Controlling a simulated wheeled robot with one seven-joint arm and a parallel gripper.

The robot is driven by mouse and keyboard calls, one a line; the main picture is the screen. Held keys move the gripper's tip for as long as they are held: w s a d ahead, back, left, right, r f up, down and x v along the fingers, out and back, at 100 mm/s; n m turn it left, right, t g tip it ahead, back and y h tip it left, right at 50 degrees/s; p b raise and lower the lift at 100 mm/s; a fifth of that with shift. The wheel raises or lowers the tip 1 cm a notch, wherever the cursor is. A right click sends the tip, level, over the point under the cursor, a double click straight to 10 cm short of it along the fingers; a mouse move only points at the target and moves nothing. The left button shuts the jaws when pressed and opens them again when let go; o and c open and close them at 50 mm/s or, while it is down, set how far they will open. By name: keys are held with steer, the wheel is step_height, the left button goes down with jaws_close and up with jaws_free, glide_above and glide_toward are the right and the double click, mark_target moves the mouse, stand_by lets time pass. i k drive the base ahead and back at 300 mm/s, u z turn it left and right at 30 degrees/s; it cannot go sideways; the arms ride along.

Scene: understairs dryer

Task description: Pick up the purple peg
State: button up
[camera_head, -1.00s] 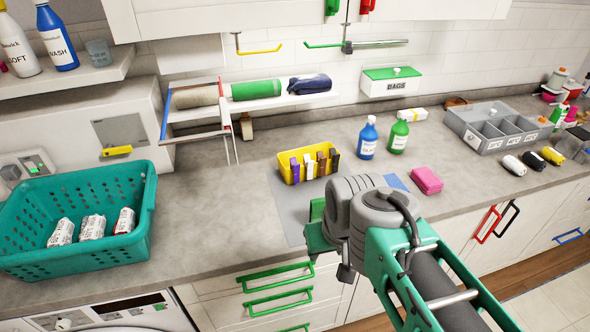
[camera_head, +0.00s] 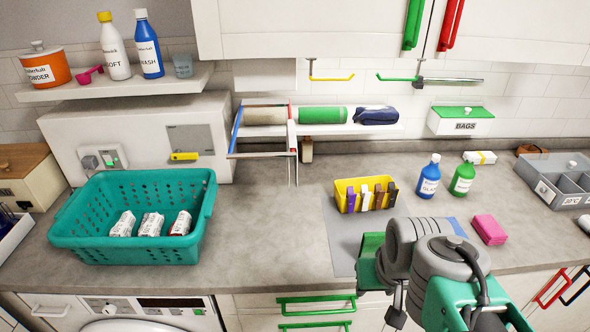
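The purple peg (camera_head: 350,203) stands at the left end of a row of pegs clipped along the front edge of a yellow basket (camera_head: 346,184). White and brown pegs are to its right. The basket sits on a grey mat (camera_head: 342,236) on the counter. My arm's grey and green links reach in from the lower right, in front of the basket and apart from the peg in the picture. My gripper's fingers cannot be made out; the arm hides that area.
A teal laundry basket (camera_head: 75,235) with several white packets stands at left. Blue (camera_head: 429,178) and green (camera_head: 462,180) bottles and a pink block (camera_head: 489,229) are to the right. A wall shelf (camera_head: 385,130) overhangs behind. Counter between the teal basket and mat is clear.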

mark_target(352, 197)
steer(key=u, duration=3.95)
steer(key=k, duration=1.05)
steer(key=z, duration=1.75)
